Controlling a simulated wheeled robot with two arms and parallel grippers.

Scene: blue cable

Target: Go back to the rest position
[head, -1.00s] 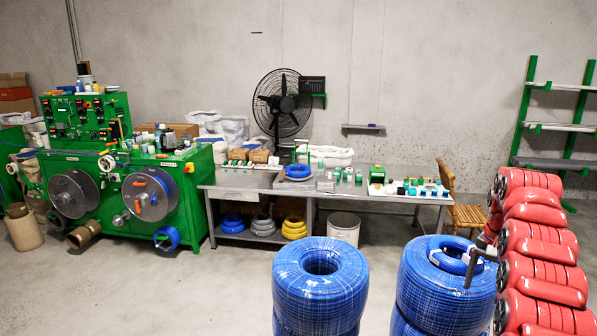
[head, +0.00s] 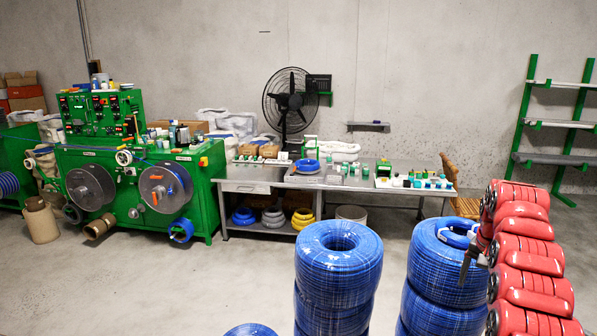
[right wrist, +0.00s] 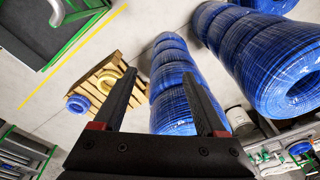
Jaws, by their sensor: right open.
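My right gripper (head: 468,264) shows in the head view as dark fingers at the end of my red arm, in front of the right blue cable stack (head: 440,278). A small blue cable coil (head: 456,231) lies on top of that stack. In the right wrist view my right gripper (right wrist: 158,74) is open, with nothing between its fingers. Beyond them in that view are tall blue cable stacks (right wrist: 174,92). My left gripper is not in view.
Another blue cable stack (head: 338,270) stands to the left, and a blue coil top (head: 250,330) shows at the bottom edge. A grey workbench (head: 400,194) and a green machine (head: 85,178) stand behind. A wooden pallet (right wrist: 103,82) shows in the right wrist view. Floor at left is open.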

